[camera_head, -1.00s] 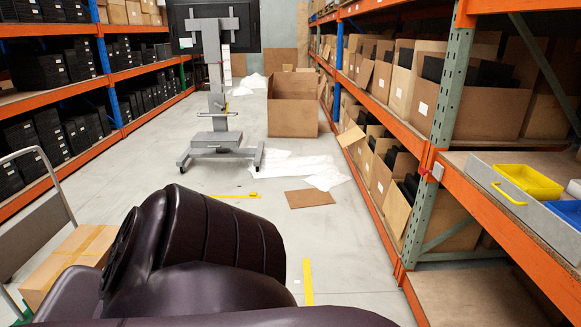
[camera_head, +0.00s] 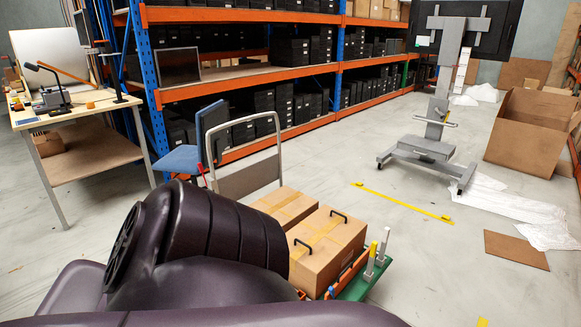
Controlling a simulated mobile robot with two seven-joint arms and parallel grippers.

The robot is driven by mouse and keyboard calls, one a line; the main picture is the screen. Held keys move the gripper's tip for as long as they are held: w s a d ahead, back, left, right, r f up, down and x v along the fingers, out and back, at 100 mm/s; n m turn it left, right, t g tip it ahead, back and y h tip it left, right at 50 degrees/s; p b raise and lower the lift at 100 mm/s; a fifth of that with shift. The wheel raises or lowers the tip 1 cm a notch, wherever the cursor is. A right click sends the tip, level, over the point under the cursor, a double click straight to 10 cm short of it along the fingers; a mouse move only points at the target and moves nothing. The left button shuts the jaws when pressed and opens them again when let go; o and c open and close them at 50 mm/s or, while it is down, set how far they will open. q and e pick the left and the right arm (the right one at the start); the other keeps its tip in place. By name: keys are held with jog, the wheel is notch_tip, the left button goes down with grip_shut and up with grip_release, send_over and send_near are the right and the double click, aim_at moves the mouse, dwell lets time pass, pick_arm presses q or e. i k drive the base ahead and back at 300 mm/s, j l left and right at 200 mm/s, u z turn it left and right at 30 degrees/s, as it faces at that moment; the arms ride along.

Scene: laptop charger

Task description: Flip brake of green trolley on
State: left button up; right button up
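The green trolley (camera_head: 357,289) stands at lower centre in the head view. Its green deck edge shows at the right, and its grey push handle with a panel (camera_head: 246,177) rises at the left end. Cardboard boxes (camera_head: 331,246) cover most of the deck. Two short upright posts (camera_head: 377,257), one tipped yellow and one white, stand at the deck's right end. I cannot tell whether they belong to the brake. My dark arm hides the near side of the trolley. Neither gripper is in view.
A worktable (camera_head: 80,116) with a lamp stands at the left, beside a blue chair (camera_head: 183,158). Orange-and-blue shelving (camera_head: 270,80) runs along the back. A grey wheeled stand (camera_head: 426,146) and an open cardboard box (camera_head: 525,134) are at the right. The floor right of the trolley is mostly clear.

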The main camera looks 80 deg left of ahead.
aim_at(201, 169)
jog(key=u, duration=2.85)
jog(key=i+l+u, duration=0.15)
jog(key=i+u, duration=0.25)
jog(key=i, duration=0.2)
